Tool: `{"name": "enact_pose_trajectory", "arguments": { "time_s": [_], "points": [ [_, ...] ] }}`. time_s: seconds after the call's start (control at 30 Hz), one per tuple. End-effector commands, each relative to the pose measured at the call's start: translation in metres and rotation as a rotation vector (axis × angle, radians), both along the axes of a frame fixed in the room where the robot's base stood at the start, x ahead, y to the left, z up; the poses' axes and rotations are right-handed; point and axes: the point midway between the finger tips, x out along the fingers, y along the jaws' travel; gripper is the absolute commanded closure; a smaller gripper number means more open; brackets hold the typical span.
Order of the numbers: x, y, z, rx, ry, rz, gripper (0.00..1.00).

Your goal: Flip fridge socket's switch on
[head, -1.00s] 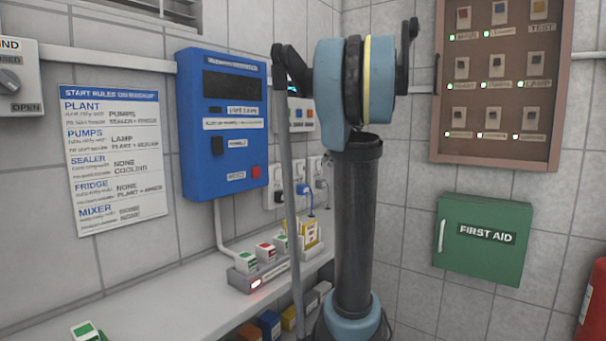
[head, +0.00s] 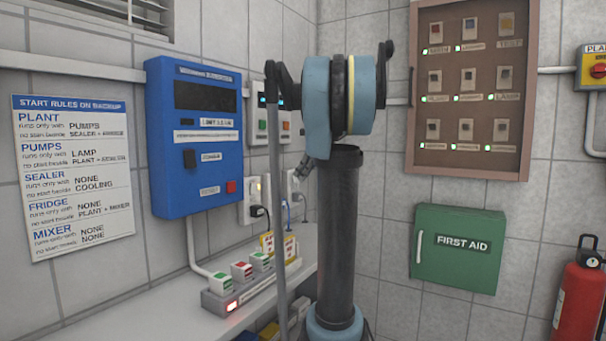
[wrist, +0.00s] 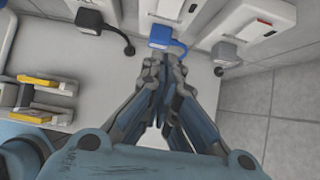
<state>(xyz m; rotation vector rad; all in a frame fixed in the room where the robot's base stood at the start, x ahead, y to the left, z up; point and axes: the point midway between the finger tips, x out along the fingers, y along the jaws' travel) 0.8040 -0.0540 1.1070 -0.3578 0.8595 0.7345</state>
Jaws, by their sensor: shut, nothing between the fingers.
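Several white wall sockets stand over the counter. In the wrist view, one at the left holds a black plug (wrist: 90,20), the middle one a blue plug (wrist: 165,32), and the right socket (wrist: 245,30) a grey plug (wrist: 227,52). A reddish mark shows on the right socket's face. I cannot read which socket is the fridge's, nor its switch position. In the head view, a socket with a black plug (head: 257,211) shows left of my arm. My gripper (wrist: 164,68) is shut and empty, its fingertips just below the blue plug; touching is unclear. In the head view, my arm partly hides the sockets.
A power strip (head: 250,285) with coloured blocks lies on the counter (head: 165,315). A blue control box (head: 198,140), a rules sheet (head: 72,175), a brown switch panel (head: 468,90) and a green first aid box (head: 458,250) are on the walls. A fire extinguisher (head: 580,300) stands right.

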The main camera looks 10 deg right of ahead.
Motion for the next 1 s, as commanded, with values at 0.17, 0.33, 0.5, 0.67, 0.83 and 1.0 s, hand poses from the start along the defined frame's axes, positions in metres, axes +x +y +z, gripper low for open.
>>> {"name": "enact_pose_trajectory", "arguments": {
  "time_s": [0.17,0.33,0.5,0.67,0.83,1.0],
  "points": [
    [0.014,0.014,-0.025,0.0,-0.001,0.001,1.0],
    [0.026,0.025,-0.049,0.0,0.0,0.0,1.0],
    [0.043,0.04,-0.05,-0.001,-0.001,-0.002,1.0],
    [0.051,0.048,-0.051,0.0,0.0,-0.004,1.0],
    [0.053,0.05,-0.052,0.0,0.0,-0.006,1.0],
    [0.053,0.05,-0.052,0.0,0.0,-0.006,1.0]
  ]
}}
